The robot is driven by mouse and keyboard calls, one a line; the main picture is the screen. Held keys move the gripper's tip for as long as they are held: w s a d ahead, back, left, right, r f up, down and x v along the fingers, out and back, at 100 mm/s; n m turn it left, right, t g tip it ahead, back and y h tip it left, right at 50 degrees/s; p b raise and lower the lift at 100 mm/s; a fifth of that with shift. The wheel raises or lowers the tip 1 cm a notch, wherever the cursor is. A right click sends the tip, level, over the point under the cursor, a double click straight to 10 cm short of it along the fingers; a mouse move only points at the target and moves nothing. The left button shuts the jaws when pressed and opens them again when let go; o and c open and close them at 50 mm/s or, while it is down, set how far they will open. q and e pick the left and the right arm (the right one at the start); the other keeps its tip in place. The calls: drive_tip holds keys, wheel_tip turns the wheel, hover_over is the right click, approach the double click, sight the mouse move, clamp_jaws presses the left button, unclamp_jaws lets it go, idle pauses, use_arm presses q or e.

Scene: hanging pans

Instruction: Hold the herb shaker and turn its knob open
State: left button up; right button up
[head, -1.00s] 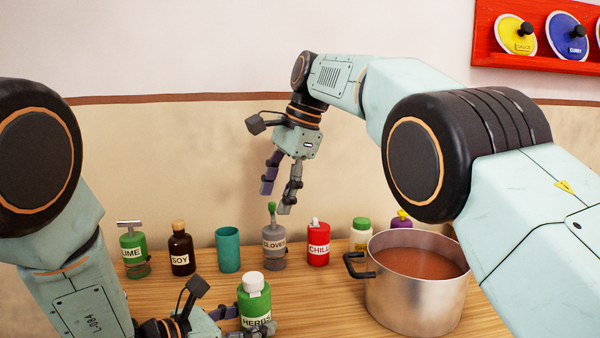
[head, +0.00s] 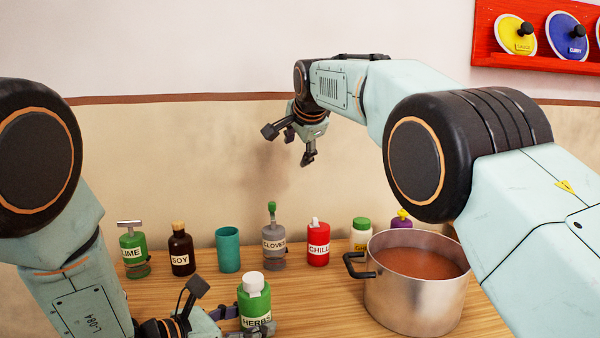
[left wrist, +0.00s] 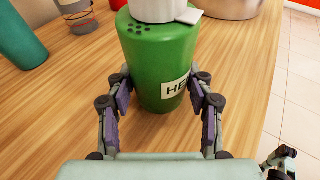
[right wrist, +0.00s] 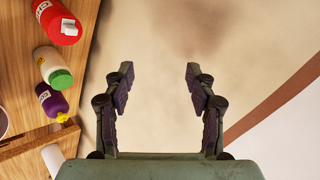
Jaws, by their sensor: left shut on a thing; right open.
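The herb shaker (head: 255,302) is a green bottle labelled HERBS with a white knob (head: 253,282) on top. It stands upright at the front of the wooden table. My left gripper (head: 232,318) is shut on its body from the left. In the left wrist view both fingers (left wrist: 158,95) flank the green body (left wrist: 155,55), and small dark holes show on its top beside the white knob (left wrist: 160,10). My right gripper (head: 305,158) is open and empty, high above the table near the wall. In the right wrist view nothing is between its fingers (right wrist: 158,85).
Behind the shaker stand a lime bottle (head: 133,250), a soy bottle (head: 181,252), a teal cup (head: 228,250), a clove bottle (head: 274,248) and a red chili bottle (head: 318,245). A steel pot (head: 415,300) of red-brown soup stands to the right. Table around the shaker is clear.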

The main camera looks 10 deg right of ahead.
drive_tip(key=shift+w+d+r+t, duration=0.35)
drive_tip(key=shift+w+r+t, duration=0.15)
drive_tip(key=shift+w+r, duration=0.25)
use_arm(q)
drive_tip(key=o, duration=1.3)
drive_tip(key=shift+c, duration=0.2)
use_arm(e)
drive_tip(key=shift+s, duration=0.1)
use_arm(q)
drive_tip(key=v, duration=1)
drive_tip(key=shift+s+a+r, duration=0.1)
drive_tip(key=shift+a+r, duration=0.05)
drive_tip(key=shift+r, duration=0.05)
drive_tip(key=shift+v, duration=0.8)
drive_tip(key=shift+f, duration=0.1)
